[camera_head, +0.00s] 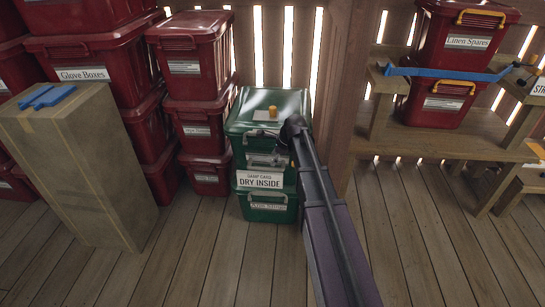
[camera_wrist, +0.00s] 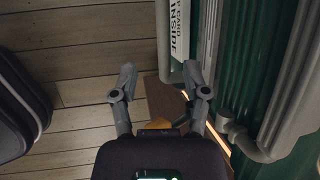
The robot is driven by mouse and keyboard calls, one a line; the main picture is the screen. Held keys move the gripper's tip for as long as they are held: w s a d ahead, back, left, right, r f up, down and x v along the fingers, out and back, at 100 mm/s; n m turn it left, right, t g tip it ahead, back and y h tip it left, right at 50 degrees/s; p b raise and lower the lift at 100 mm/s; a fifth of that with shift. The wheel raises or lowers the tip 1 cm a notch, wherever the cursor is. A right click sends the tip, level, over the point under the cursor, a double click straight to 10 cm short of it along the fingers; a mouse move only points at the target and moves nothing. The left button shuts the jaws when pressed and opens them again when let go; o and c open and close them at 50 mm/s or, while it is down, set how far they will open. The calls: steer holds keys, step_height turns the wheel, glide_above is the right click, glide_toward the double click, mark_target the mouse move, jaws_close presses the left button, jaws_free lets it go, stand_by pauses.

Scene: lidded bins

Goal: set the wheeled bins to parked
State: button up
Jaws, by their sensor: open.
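Two green lidded bins stand stacked in the middle of the head view. The lower green bin (camera_head: 260,213) has a grey handle and a label. I cannot see wheels on either. My gripper (camera_wrist: 160,75) is open and empty in the wrist view, beside a green bin wall (camera_wrist: 250,60) with grey handles. My arm hides the stack's right side in the head view. I cannot tell whether my gripper touches the bin.
Red lidded bins (camera_head: 193,86) stand stacked left of the green ones. A tall cardboard box (camera_head: 85,170) with a blue item (camera_head: 47,97) on top stands at front left. At right, a wooden bench (camera_head: 440,134) holds red bins and a blue bar (camera_head: 440,73). The plank floor ahead is clear.

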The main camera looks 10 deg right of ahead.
steer(key=s+r+n+p, duration=0.2)
steer(key=s+r+p, duration=0.2)
steer(key=r+p, duration=0.4)
steer(key=shift+s+d+r, duration=0.3)
steer(key=shift+d, duration=0.15)
stand_by(0.4)
steer(key=s+a+f+n+t+h+b, duration=0.1)
steer(key=a+f+n+h+b, duration=0.1)
steer(key=f+n+h+b, duration=0.45)
steer(key=s+a+f+n+t+h+b, duration=0.1)
steer(key=a+f+n+h+b, duration=0.15)
steer(key=f+n+b, duration=0.55)
steer(key=a+n+t+h+b, duration=0.5)
steer(key=a+n+b, duration=0.3)
steer(key=n+b, duration=0.5)
steer(key=shift+s+n+t+b, duration=0.3)
steer(key=shift+n+t, duration=0.5)
steer(key=shift+n, duration=0.45)
steer(key=shift+w+f, duration=0.1)
